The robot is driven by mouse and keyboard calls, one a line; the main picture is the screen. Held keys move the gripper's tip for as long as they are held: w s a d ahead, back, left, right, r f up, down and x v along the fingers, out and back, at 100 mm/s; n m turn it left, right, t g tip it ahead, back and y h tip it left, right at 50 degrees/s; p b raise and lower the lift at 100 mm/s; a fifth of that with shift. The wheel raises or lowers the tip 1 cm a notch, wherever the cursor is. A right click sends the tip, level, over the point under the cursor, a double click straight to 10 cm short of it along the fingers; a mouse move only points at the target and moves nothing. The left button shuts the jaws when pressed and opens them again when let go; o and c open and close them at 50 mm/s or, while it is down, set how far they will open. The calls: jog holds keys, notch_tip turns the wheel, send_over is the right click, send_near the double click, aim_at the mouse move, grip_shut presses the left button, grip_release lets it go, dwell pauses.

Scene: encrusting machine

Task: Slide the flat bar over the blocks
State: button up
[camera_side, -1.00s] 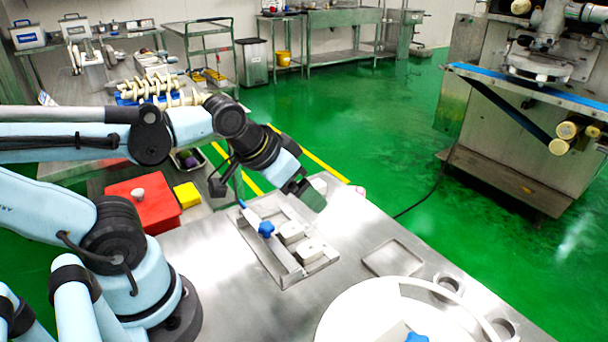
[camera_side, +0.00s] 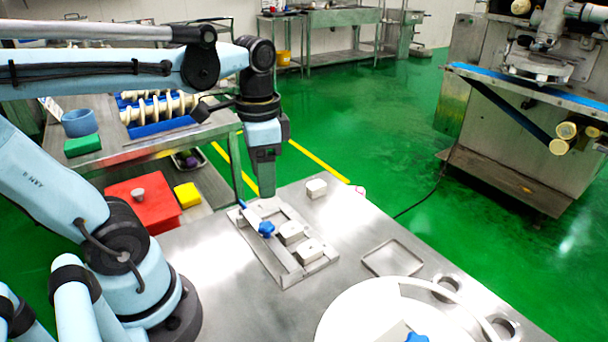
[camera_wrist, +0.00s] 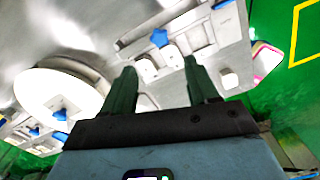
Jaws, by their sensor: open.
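The metal frame (camera_side: 322,264) lies on the steel table. A flat bar (camera_side: 281,252) lies along its left side, beside a blue star knob (camera_side: 267,229). Two pale blocks (camera_side: 290,231) (camera_side: 309,250) sit in the frame to the right of the bar. A third block (camera_side: 316,188) stands apart on the table behind the frame. My gripper (camera_side: 267,191) points down at the frame's far end, empty; its exact height is unclear. In the wrist view my gripper (camera_wrist: 160,70) has its fingers apart, with the blue knob (camera_wrist: 159,38) beyond them.
A shallow empty tray (camera_side: 392,257) and a big white round dish (camera_side: 370,312) lie to the right on the table. A red box (camera_side: 142,203) and a yellow block (camera_side: 187,195) stand lower at left. Table between frame and tray is clear.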

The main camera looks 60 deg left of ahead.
aim_at(268, 224)
jog(key=shift+f, duration=5.25)
grip_shut()
